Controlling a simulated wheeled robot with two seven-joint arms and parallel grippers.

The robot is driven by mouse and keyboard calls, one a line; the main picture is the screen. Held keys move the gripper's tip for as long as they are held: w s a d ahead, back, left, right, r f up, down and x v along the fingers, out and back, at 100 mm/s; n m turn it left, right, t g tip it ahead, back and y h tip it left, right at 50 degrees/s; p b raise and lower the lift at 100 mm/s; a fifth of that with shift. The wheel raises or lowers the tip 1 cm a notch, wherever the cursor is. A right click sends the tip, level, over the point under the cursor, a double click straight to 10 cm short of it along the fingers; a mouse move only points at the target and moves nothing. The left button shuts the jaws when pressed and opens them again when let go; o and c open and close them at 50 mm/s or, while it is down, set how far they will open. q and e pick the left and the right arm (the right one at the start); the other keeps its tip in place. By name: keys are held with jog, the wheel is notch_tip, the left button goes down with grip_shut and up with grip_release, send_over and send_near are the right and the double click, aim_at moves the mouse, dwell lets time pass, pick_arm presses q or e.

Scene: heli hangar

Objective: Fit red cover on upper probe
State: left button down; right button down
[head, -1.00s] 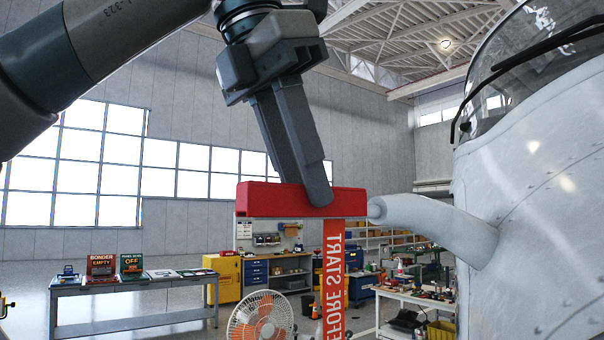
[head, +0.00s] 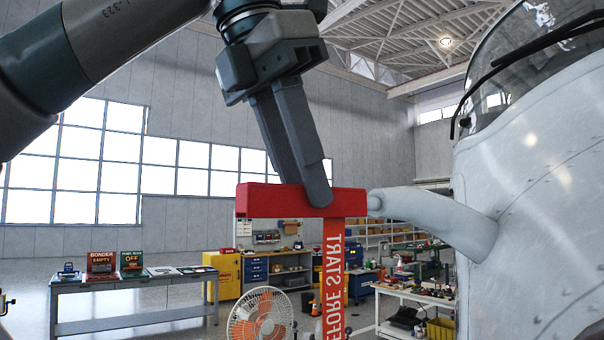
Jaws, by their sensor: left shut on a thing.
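The red cover (head: 265,201) is a long red block, held level in mid-air, with a red ribbon (head: 334,280) hanging from it that reads "EFORE START". My left gripper (head: 318,198) comes down from above and is shut on the cover towards its right end. The upper probe (head: 425,210) is a pale grey tube that sticks out to the left from the helicopter nose. Its tip (head: 375,203) is at the cover's right end, at about the same height. I cannot tell whether the tip touches the cover or is inside it. My right gripper is not in view.
The helicopter nose (head: 540,180) with its windscreen fills the right side. Below stand a grey table (head: 130,290) with signs, an orange fan (head: 264,315), a yellow cabinet (head: 228,272) and a cluttered white cart (head: 400,295). The air left of the cover is free.

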pick_arm(q)
jog(key=shift+f, duration=0.1)
jog(key=c, duration=1.5)
grip_release()
jog(key=shift+o, duration=0.2)
jog(key=shift+v, duration=0.8)
jog(key=p+v, duration=0.2)
jog(key=v, duration=0.8)
jog(key=shift+r, duration=0.25)
